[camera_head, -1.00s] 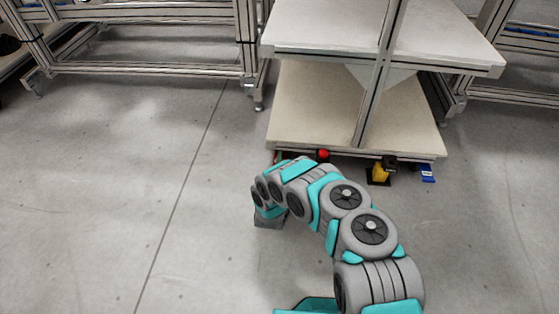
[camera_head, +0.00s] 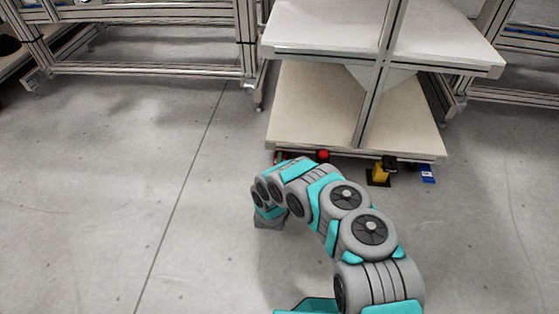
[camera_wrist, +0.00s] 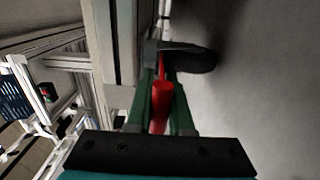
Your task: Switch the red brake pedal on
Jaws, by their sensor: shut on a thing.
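The red brake pedal (camera_wrist: 161,106) shows in the wrist view as a red bar between the two green fingers of my gripper (camera_wrist: 160,88). The fingers are shut on it. Beyond the fingertips is a dark wheel-like shape, partly in shadow. In the head view, a small red part (camera_head: 281,157) shows just behind my arm, at the front left corner of the cart. My gripper is hidden there behind my own arm.
The cart (camera_head: 290,125) has a pale lower shelf and a higher shelf. A red ball-shaped knob (camera_head: 323,155), a yellow part (camera_head: 380,174) and a blue part (camera_head: 428,174) sit along its front lower edge. Open grey floor (camera_head: 120,180) lies to the left.

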